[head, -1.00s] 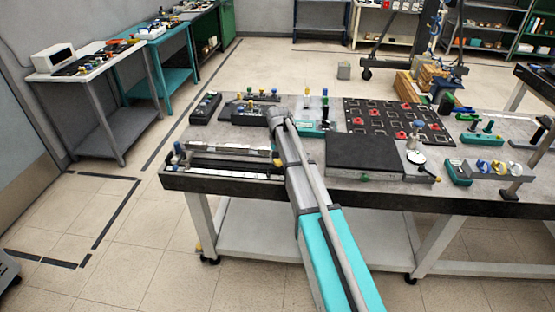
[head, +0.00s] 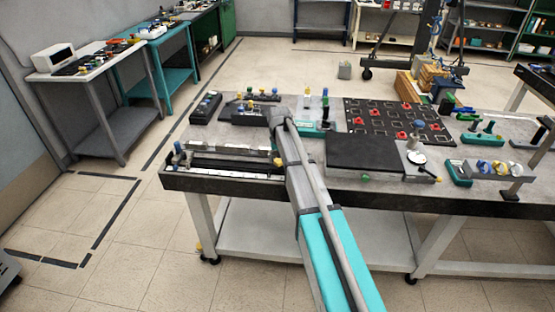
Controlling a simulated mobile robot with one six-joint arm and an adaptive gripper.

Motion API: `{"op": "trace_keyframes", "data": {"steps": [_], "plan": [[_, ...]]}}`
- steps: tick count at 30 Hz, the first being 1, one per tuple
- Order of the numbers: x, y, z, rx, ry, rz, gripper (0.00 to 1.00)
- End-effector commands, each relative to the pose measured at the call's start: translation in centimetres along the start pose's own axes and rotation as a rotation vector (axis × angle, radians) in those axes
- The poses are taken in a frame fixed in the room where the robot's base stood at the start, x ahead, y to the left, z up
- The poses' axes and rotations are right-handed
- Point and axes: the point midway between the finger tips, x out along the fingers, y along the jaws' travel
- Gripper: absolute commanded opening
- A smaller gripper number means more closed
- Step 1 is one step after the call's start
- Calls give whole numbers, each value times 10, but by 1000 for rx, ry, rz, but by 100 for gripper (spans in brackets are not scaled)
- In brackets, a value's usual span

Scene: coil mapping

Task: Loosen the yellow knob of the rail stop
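The rail unit (head: 225,165) lies along the front left edge of the workbench, with dark and pale strips running left to right. A small yellow spot (head: 277,162), which looks like the yellow knob, shows at its right end, just left of my arm. It is too small to tell its setting. A blue-topped post (head: 178,148) stands at the rail's left end. My arm reaches from the bottom over the bench just right of the rail. My gripper is hidden behind the arm's far end, so its fingers and any contact do not show.
A black block (head: 205,107) and a row of small knobbed parts stand behind the rail. Right of my arm are a dark flat plate (head: 362,152), a black board with red pieces (head: 398,121) and a round gauge-like part (head: 416,157).

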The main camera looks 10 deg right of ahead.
Motion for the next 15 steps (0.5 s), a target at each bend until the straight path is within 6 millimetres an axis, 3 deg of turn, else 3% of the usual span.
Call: {"op": "trace_keyframes", "data": {"steps": [15], "plan": [[-4, 0, 2, 11, -4, -1, 86]]}}
